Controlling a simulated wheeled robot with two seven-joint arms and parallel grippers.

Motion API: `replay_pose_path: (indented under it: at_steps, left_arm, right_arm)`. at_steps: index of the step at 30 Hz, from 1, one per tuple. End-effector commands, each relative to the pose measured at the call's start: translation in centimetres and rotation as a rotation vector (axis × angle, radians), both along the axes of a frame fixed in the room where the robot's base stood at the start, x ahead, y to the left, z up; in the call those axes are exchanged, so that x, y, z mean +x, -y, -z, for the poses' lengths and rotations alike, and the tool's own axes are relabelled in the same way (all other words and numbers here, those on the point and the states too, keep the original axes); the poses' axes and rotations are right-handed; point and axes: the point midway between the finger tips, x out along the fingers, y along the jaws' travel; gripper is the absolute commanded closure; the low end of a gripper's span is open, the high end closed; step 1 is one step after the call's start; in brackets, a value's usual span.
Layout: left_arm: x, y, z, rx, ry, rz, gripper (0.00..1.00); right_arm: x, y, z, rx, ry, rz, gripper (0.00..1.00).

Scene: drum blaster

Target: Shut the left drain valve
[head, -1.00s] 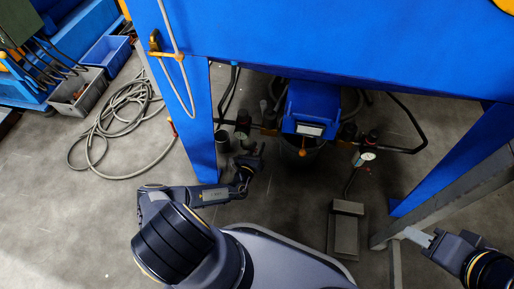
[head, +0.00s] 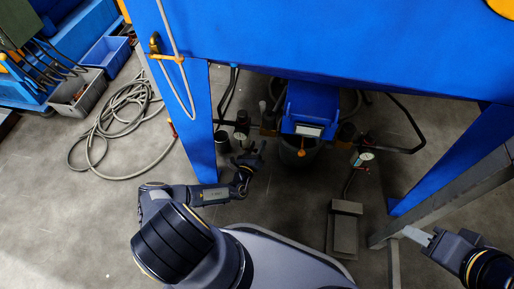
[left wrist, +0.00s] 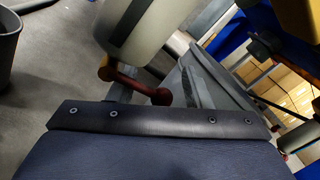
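My left gripper (head: 252,154) is low under the blue machine, beside its left leg. Its two fingers look spread, with nothing seen between them. Just beyond it are dark pipe fittings (head: 242,136) at the left end of the drain piping; no valve handle is clear there in the head view. In the left wrist view a dark red lever (left wrist: 140,86) with a yellowish end lies behind a pale rounded body, apparently apart from the dark gripper housing. Whether this is the left drain valve's handle I cannot tell. My right gripper (head: 418,236) is at the lower right, its fingers unclear.
The blue machine's left leg (head: 190,120) and right leg (head: 450,160) flank the work area. A dark bucket (head: 300,154) stands under the blue chute (head: 312,104). A gauge (head: 366,157) and grey pedal box (head: 345,228) are to the right. A coiled hose (head: 125,110) lies left.

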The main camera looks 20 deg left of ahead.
Motion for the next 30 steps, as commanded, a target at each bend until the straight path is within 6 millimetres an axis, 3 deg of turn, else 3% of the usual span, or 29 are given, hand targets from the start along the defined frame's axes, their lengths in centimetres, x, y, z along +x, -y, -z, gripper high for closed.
replay_pose_path:
  at_steps: [11,24,30]
  left_arm:
    - [-0.2,-0.2,0.1,0.003,-0.002,-0.003,0.54]
    - [-6.6,0.1,0.1,0.003,-0.002,-0.006,0.54]
    - [-7.8,0.1,0.2,0.003,0.0,-0.006,0.54]
  right_arm:
    - [0.0,0.0,-0.1,0.0,0.0,0.0,0.63]
    - [0.0,0.0,-2.4,0.0,0.0,0.0,0.63]
    - [0.0,0.0,-2.6,0.0,0.0,0.0,0.63]
